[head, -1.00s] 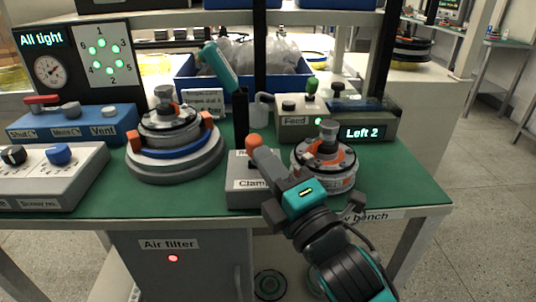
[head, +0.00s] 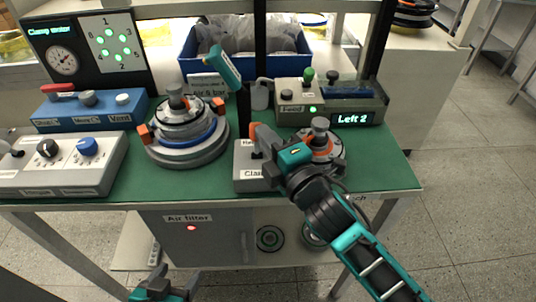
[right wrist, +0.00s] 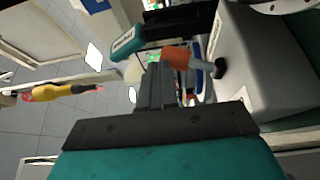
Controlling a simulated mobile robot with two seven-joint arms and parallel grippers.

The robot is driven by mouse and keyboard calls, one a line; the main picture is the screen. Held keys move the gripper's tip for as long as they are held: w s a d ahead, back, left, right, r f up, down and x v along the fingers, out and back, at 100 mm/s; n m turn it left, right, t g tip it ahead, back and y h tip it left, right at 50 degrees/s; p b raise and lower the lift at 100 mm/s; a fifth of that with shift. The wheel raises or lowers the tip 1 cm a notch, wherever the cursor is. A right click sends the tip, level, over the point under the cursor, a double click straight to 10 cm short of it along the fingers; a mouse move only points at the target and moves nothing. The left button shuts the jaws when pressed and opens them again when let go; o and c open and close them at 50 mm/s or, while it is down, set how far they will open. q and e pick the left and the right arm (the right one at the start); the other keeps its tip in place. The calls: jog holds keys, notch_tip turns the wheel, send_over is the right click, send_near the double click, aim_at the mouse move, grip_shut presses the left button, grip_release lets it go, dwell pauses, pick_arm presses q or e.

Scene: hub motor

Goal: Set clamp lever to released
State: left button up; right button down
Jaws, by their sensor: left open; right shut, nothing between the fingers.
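In the right wrist view the orange handle (right wrist: 175,57) shows just beyond my fingers, with the grey box (right wrist: 262,62) to the right. My right gripper (head: 272,160) is shut and empty beside the lever; whether it touches is hard to tell. Its closed fingers (right wrist: 153,85) show in the wrist view. My left gripper (head: 165,287) is open, low in front of the bench, away from the lever.
A motor on a round stand (head: 185,150) is left of the clamp box, and another round unit (head: 322,150) is behind my right arm. A display (head: 60,30) reads "Clamp" and a blurred word. The green bench (head: 385,172) is clear at right.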

pick_arm(q)
jog(key=shift+r, duration=0.45)
pick_arm(e)
jog(key=shift+w+r, duration=0.15)
jog(key=shift+w, duration=0.2)
pick_arm(q)
jog(key=shift+r+p, duration=0.1)
jog(key=shift+p, duration=0.25)
pick_arm(e)
jog(key=shift+w+r, duration=0.1)
pick_arm(q)
jog(key=shift+r, duration=0.1)
pick_arm(e)
jog(key=shift+d, duration=0.1)
